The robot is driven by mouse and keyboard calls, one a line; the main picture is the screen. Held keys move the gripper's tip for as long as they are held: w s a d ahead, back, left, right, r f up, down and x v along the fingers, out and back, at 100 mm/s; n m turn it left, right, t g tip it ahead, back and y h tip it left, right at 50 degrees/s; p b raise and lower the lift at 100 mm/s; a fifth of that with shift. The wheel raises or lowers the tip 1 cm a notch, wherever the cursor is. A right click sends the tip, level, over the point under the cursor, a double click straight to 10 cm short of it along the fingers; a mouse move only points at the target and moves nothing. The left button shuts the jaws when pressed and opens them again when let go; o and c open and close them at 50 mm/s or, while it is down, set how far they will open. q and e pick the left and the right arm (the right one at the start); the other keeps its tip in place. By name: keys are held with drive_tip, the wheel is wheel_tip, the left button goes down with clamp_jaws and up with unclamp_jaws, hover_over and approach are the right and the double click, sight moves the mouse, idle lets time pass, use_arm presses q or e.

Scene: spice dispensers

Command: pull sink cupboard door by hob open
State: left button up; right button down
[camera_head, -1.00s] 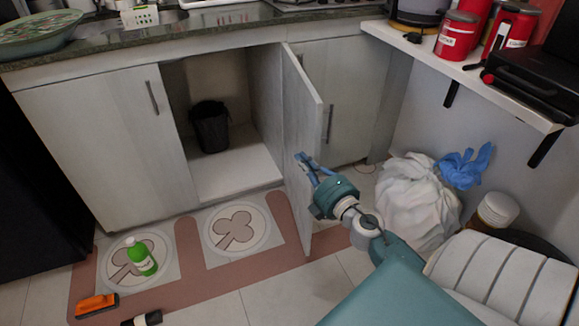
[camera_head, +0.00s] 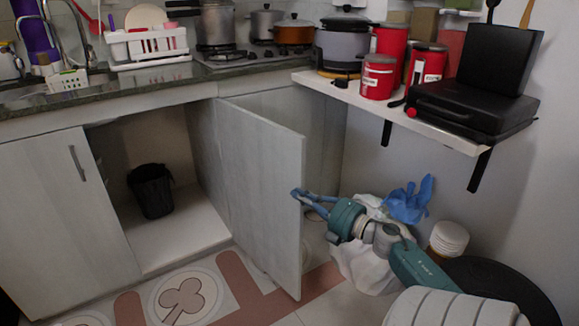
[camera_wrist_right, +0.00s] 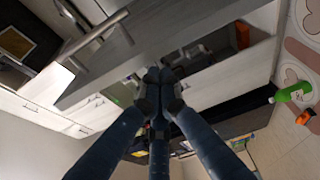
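The sink cupboard door (camera_head: 262,180) by the hob stands wide open in the head view, with its inner face towards me. The open cupboard (camera_head: 185,215) is to its left. My right gripper (camera_head: 297,193) is at the door's outer edge, about mid-height. In the right wrist view its fingertips (camera_wrist_right: 160,76) are drawn together in front of a grey panel (camera_wrist_right: 125,55) with a bar handle (camera_wrist_right: 96,32). I see nothing held between them, and contact with the door is unclear. The handle is hidden in the head view. My left gripper is not in view.
A black bin (camera_head: 152,190) stands inside the cupboard. White and blue bags (camera_head: 408,202) lie on the floor behind my right arm. A shelf (camera_head: 400,112) with red canisters (camera_head: 379,77) juts out above. A green bottle (camera_wrist_right: 291,93) shows in the wrist view.

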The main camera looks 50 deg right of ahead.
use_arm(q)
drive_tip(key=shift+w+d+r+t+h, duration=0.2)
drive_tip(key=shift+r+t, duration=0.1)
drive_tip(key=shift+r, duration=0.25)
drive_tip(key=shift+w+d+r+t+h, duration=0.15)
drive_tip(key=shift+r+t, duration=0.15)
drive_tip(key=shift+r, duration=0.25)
use_arm(e)
drive_tip(key=shift+s+d, duration=0.2)
drive_tip(key=shift+d, duration=0.9)
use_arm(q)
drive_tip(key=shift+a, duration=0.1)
